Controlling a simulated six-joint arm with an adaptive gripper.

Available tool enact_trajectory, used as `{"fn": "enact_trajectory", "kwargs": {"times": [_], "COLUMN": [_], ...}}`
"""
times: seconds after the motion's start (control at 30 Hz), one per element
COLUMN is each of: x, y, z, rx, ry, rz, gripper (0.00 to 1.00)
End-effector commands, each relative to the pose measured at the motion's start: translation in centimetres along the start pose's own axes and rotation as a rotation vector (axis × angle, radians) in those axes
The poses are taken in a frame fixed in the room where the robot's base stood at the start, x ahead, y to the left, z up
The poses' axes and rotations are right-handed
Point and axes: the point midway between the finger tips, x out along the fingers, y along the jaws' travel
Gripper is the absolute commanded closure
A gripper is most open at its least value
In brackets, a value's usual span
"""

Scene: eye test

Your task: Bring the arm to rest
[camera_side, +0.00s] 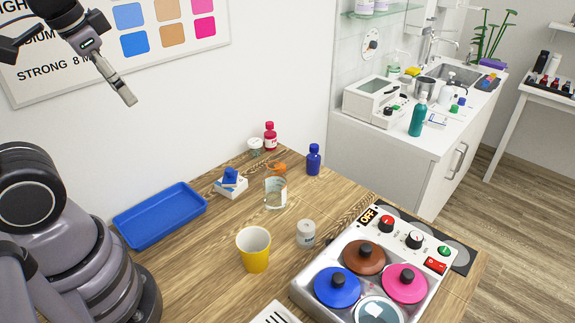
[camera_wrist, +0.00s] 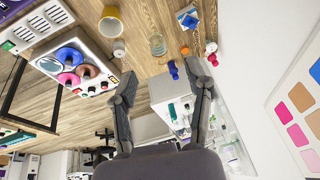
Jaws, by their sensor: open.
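My gripper (camera_side: 124,93) is raised at the upper left in the side view, in front of the wall chart and well above the wooden table (camera_side: 200,262). In the wrist view its two fingers (camera_wrist: 160,72) are spread wide apart with nothing between them. It touches nothing that I can see.
On the table are a blue tray (camera_side: 160,215), a yellow cup (camera_side: 254,249), a glass beaker (camera_side: 275,192), a white jar (camera_side: 306,234), a blue bottle (camera_side: 313,160) and a red bottle (camera_side: 270,136). A cooker (camera_side: 313,274) with coloured lids stands at the front right. The wall chart (camera_side: 60,72) is behind my gripper.

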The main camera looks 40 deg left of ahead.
Motion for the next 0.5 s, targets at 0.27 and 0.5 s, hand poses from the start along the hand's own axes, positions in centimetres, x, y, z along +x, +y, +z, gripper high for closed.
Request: {"fn": "enact_trajectory", "kwargs": {"times": [0.27, 0.5], "x": [-1.9, -1.9], "y": [1.2, 1.2], "z": [1.0, 0.9], "rx": [-0.105, -0.104], "ry": [0.136, 0.134], "rz": [0.078, 0.077], "gripper": [0.5, 0.5]}}
